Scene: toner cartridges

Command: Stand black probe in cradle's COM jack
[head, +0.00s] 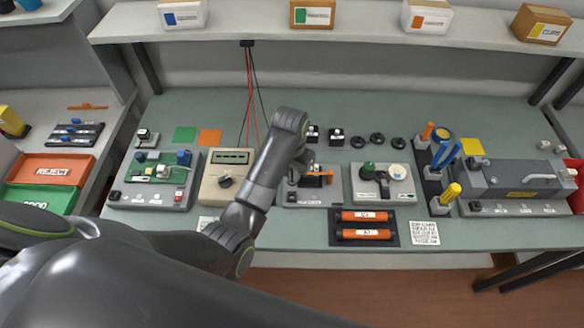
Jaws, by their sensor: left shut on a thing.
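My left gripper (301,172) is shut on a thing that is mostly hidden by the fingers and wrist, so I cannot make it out. It is low over a grey station (306,198) with an orange part (321,177) on it, just right of the fingers. I cannot tell whether this station is the cradle or where its COM jack is. A beige meter (213,186) with a dial stands to the left. Red and black leads (250,85) hang from a bracket under the shelf and pass behind my arm. I cannot pick out the black probe. My right gripper is out of view.
A circuit-board station (122,197) is at the left. A grey station (397,192) with a green knob, a black tray (336,214) with two orange cylinders, and a grey boxy machine (520,178) are to the right. Boxes line the shelf (350,38). The back of the green mat (400,110) is clear.

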